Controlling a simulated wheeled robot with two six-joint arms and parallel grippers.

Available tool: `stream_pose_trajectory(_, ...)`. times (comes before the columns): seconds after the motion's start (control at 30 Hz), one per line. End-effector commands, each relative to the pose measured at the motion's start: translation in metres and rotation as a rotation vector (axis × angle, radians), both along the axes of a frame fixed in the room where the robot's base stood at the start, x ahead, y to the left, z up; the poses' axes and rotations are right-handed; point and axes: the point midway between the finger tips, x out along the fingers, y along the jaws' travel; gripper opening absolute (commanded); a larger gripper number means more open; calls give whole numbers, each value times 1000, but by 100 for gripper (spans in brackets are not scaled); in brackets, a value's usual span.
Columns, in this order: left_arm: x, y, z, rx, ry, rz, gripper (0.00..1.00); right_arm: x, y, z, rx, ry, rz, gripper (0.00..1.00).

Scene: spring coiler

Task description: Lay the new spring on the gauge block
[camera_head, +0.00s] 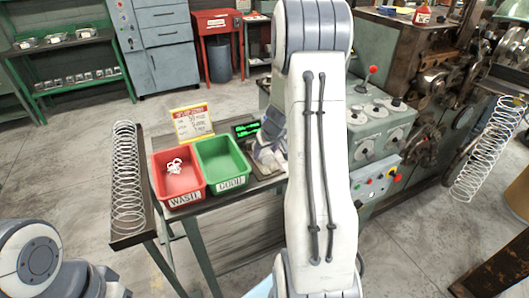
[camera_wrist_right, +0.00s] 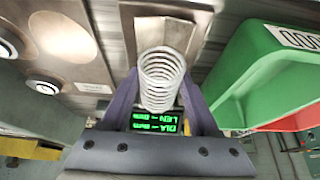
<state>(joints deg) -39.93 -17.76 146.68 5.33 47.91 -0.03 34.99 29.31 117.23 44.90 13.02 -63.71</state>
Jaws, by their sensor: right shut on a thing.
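My right gripper (camera_wrist_right: 160,100) is shut on the new spring (camera_wrist_right: 162,78), a small pale wire coil, seen between its two purple fingers in the right wrist view. In the head view the right gripper (camera_head: 268,158) is low beside the green bin, partly hidden by my white arm, and the spring cannot be made out. A gauge display (camera_head: 246,129) with green text stands just behind it; the display (camera_wrist_right: 158,122) also shows below the spring in the wrist view. A steel block (camera_wrist_right: 165,33) lies beyond the spring; I cannot tell whether they touch. My left gripper is not seen.
A red bin (camera_head: 158,158) with white pieces inside and a green bin (camera_head: 231,184) stand on the bench, with a sign (camera_head: 193,122) behind. A large coil (camera_head: 127,180) lies at the bench's left. The coiler machine (camera_head: 385,125), with knobs and buttons, stands right of my arm.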

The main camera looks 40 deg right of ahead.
Motion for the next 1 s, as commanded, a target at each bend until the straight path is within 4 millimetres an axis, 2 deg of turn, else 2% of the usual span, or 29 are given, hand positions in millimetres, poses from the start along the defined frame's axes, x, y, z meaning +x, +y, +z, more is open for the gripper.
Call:
stream_pose_trajectory(0.27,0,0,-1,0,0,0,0,0,0,-1,0,-1,-1,6)
stream_pose_trajectory(0.3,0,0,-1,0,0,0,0,0,0,-1,0,-1,-1,69)
stream_pose_trajectory(0.37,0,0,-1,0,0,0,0,0,0,-1,0,-1,-1,92)
stream_pose_trajectory(0.4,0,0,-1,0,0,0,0,0,0,-1,0,-1,-1,96)
stream_pose_trajectory(0.77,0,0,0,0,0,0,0,-2,0,4,0,-2,-2,96)
stream_pose_trajectory(1.0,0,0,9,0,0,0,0,-18,4,43,-3,-4,-2,96)
